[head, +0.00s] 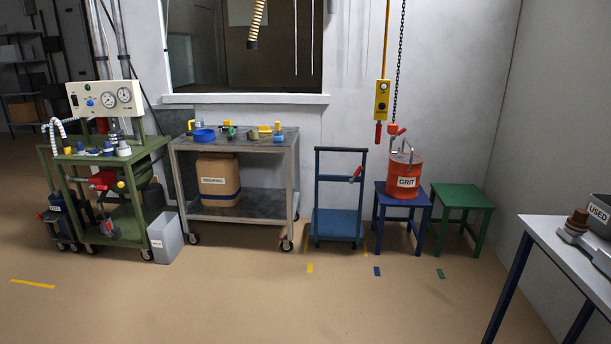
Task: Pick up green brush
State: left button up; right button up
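A small green item (231,132), which may be the green brush, lies among other small things on the top of the grey metal cart (270,143). It is too small and far off to make out its shape surely. A blue round dish (204,135) lies to its left, and yellow and blue pieces lie around it. Neither of my grippers shows in the head view.
A green cart (137,158) with a gauge panel stands at left, a grey bin (165,238) beside it. A blue trolley (338,223), a red GRIT bucket (405,183) on a blue stool and a green stool (462,196) stand right. The floor (220,300) in front is clear.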

aim_at(231, 136)
jog(key=i+u, duration=0.15)
jog(key=i, duration=0.5)
jog(key=i+l+u, duration=0.15)
jog(key=i, duration=0.45)
jog(key=i+l+u, duration=0.1)
jog(key=i+l, duration=0.15)
jog(key=i, duration=0.4)
jog(key=i+j+u, duration=0.2)
jog(key=i+u, duration=0.2)
jog(key=i, duration=0.5)
jog(key=i+u, duration=0.4)
jog(key=i, duration=0.5)
